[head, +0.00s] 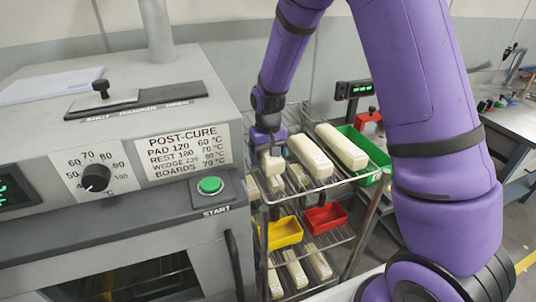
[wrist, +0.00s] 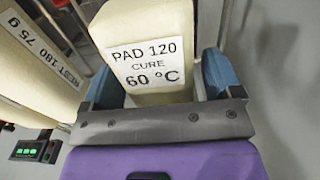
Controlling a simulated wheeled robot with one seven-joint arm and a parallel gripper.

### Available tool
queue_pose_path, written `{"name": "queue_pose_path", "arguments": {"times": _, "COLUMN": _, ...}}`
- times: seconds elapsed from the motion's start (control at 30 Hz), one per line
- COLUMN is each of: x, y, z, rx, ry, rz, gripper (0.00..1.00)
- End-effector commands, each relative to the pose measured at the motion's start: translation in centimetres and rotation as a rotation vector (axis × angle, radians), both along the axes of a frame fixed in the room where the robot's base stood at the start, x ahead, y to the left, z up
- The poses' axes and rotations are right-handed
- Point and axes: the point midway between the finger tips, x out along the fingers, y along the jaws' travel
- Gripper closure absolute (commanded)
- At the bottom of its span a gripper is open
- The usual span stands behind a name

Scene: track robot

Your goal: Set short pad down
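The short pad (wrist: 150,50) is a cream block labelled PAD 120, CURE 60 °C. It lies between the blue fingers of my gripper (wrist: 163,85) in the wrist view, with a finger close against each side, and the gripper looks shut on it. In the head view my gripper (head: 270,148) points down at the left end of the wire rack's upper shelf (head: 325,183), with the pad's pale end (head: 273,165) below it. I cannot tell whether the pad touches the shelf wires.
Longer cream blocks (head: 310,156) lie to the right on the shelf; one (wrist: 40,50) reads REST 180. Yellow (head: 284,233) and red bins (head: 325,218) and more blocks sit below. The grey oven (head: 120,200) stands left. A green bin (head: 372,150) is behind the rack.

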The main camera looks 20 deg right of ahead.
Motion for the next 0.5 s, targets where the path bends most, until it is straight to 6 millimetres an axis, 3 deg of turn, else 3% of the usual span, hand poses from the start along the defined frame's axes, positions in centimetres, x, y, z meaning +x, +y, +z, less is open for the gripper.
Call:
{"name": "queue_pose_path", "arguments": {"times": 0.27, "x": 0.0, "y": 0.0, "z": 0.3, "rx": 0.0, "ry": -0.001, "rz": 0.0, "gripper": 0.15}}
{"name": "queue_pose_path", "arguments": {"times": 0.5, "x": 0.1, "y": 0.0, "z": 3.6, "rx": 0.001, "ry": -0.005, "rz": 0.0, "gripper": 0.15}}
